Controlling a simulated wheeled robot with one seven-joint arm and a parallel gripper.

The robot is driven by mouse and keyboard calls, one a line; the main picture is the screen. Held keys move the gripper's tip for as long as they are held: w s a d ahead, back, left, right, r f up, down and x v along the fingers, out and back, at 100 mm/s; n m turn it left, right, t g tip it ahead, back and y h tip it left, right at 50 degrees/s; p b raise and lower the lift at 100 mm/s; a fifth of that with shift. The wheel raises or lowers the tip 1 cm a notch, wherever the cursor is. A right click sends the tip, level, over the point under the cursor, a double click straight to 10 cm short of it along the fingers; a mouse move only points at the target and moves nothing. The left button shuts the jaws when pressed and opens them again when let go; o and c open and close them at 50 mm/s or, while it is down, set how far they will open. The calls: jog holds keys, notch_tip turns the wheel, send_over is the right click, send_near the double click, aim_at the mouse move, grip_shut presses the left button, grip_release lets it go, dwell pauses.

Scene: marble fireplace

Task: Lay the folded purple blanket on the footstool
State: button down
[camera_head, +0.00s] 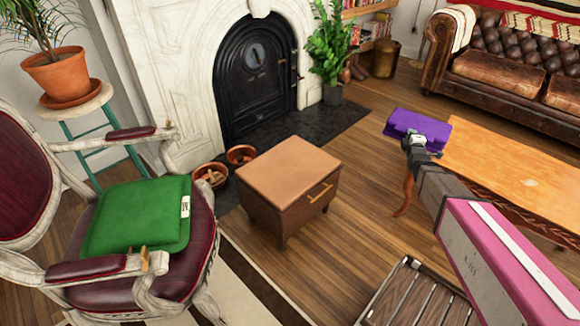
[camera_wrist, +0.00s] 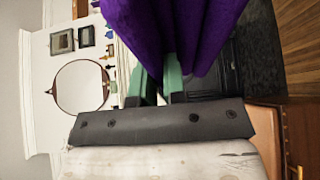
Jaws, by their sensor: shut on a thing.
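The folded purple blanket (camera_head: 418,127) is held up by my gripper (camera_head: 416,145) near the left end of the wooden table. In the wrist view the blanket (camera_wrist: 180,30) hangs at the top, and the green fingers of my gripper (camera_wrist: 160,85) are shut on it. The fingertips are hidden by the cloth. The footstool (camera_head: 288,172) is a brown box-like piece with a flat tan top and a handle on its front. It stands in the middle of the head view, left of my gripper, and its top is bare.
A wooden table (camera_head: 510,165) is right of my gripper. A slatted crate (camera_head: 415,300) lies on the floor at the front. An armchair (camera_head: 205,225) with a green cushion (camera_head: 135,215) stands left of the footstool. Open wooden floor lies between footstool and table.

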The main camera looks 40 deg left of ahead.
jog(key=s+a+f+n+g+y, duration=0.2)
jog(key=s+a+y, duration=0.1)
jog(key=s+a, duration=0.9)
jog(key=s+a+f+n+g+y, duration=0.1)
jog(key=s+a+n+g, duration=0.1)
jog(key=s+a, duration=0.7)
jog(key=s+a+f+n+g+y, duration=0.15)
jog(key=s+a, duration=0.35)
jog(key=s, duration=0.9)
jog(key=s+a+f+n+g+y, duration=0.25)
jog(key=s+a, duration=0.45)
jog(key=s, duration=0.4)
jog(key=h, duration=0.1)
send_over(288, 183)
jog(key=shift+m, duration=0.4)
jog(key=shift+f, duration=5.15)
jog(key=c, duration=1.2)
grip_release()
